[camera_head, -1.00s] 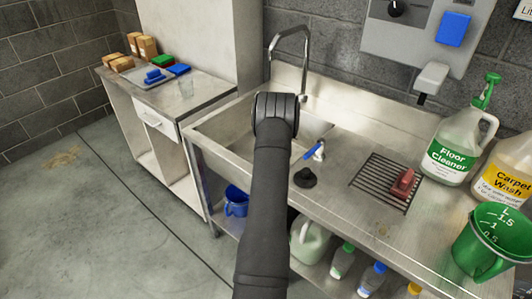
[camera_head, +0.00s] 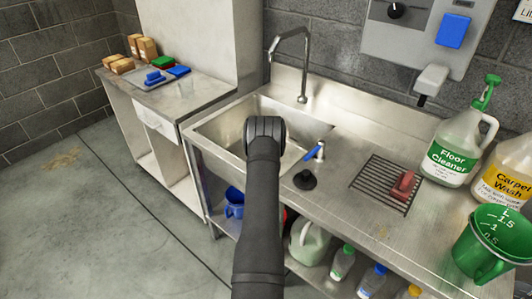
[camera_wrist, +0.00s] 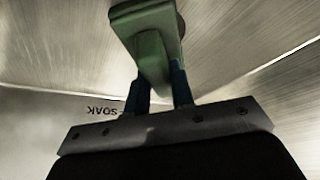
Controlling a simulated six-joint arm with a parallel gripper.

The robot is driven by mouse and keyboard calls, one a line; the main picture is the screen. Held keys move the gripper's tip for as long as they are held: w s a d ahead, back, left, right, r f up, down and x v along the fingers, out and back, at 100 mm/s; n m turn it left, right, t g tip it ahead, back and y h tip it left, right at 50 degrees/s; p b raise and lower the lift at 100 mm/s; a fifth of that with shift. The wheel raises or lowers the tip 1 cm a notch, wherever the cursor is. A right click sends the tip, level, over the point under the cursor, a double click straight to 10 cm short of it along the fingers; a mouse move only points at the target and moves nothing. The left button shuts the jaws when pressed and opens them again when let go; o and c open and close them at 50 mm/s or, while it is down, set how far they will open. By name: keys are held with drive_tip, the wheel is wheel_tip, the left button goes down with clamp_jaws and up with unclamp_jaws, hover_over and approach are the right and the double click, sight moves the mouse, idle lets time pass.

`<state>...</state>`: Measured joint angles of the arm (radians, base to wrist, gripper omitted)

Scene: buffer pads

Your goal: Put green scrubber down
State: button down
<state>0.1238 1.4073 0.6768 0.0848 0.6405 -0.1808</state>
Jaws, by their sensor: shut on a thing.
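The green scrubber (camera_wrist: 155,55) shows in the wrist view as a pale green handled piece. My gripper (camera_wrist: 160,88) is shut on it with its dark blue fingers. Bare metal surfaces of the sink lie beyond it; whether the scrubber touches them I cannot tell. In the head view my arm reaches up to the front edge of the sink basin (camera_head: 222,130) and hides the gripper and scrubber.
A drying rack (camera_head: 372,178) with a red brush (camera_head: 403,184) is right of the sink. The floor cleaner bottle (camera_head: 452,145) and green jug (camera_head: 490,245) are farther right. Lettering reading "SOAK" shows in the wrist view.

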drive_tip(key=shift+f, duration=0.15)
drive_tip(key=c, duration=1.3)
unclamp_jaws()
drive_tip(key=shift+o, duration=0.2)
drive_tip(key=shift+s+r, duration=0.1)
drive_tip(key=shift+r, duration=0.45)
drive_tip(key=v, duration=1.1)
